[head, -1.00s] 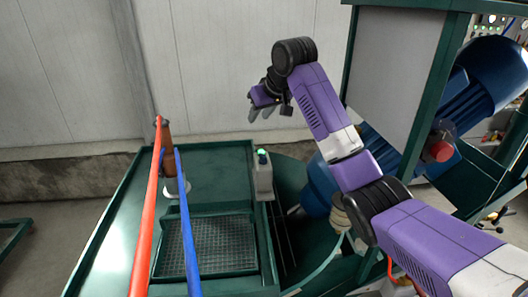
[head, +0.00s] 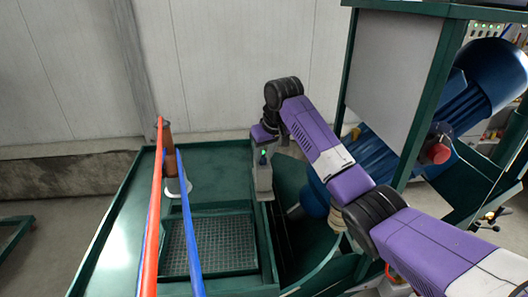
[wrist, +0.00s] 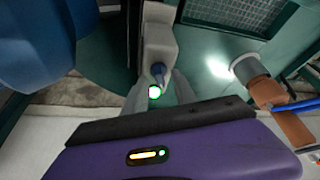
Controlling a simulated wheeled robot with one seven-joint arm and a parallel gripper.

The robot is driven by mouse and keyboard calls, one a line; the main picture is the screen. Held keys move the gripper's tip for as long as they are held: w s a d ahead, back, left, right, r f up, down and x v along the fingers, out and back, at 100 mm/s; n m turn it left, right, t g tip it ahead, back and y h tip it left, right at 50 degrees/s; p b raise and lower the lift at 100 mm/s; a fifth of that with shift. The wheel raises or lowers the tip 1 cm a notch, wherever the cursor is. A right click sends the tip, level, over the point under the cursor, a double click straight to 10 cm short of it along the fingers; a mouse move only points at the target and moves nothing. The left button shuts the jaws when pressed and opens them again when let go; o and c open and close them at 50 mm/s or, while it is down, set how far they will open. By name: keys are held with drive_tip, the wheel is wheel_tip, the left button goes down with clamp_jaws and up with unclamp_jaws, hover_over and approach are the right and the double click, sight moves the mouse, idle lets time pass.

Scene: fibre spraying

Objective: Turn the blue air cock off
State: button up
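A pale grey box (head: 263,179) stands at the right edge of the green table in the head view. My gripper (head: 263,150) is at the top of the box in the head view. In the wrist view my gripper (wrist: 158,88) has its two grey fingers apart, one on each side of the cock and green spot. Whether either finger touches the cock cannot be told.
A red hose (head: 152,215) and a blue hose (head: 187,220) run above the table to a brown fitting (head: 168,150). A sunken grid tray (head: 210,245) is left of the box. A blue machine (head: 365,150) and green frame stand at the right.

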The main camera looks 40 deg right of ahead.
clamp_jaws()
idle(0.5)
drive_tip(key=n+y, duration=0.1)
drive_tip(key=n, duration=0.2)
drive_tip(key=shift+d, duration=0.1)
drive_tip(key=n+y, duration=0.1)
drive_tip(key=n, duration=0.2)
drive_tip(key=shift+w+d+n+y, duration=0.1)
drive_tip(key=shift+n+y, duration=0.2)
drive_tip(key=shift+n, duration=0.1)
drive_tip(key=n+y+b, duration=0.1)
drive_tip(key=n, duration=0.2)
drive_tip(key=shift+w+f+g, duration=0.1)
drive_tip(key=shift+g, duration=0.3)
drive_tip(key=shift+n+g+y+b, duration=0.5)
drive_tip(key=shift+n+b, duration=0.7)
drive_tip(key=shift+n, duration=0.5)
drive_tip(key=shift+d, duration=0.1)
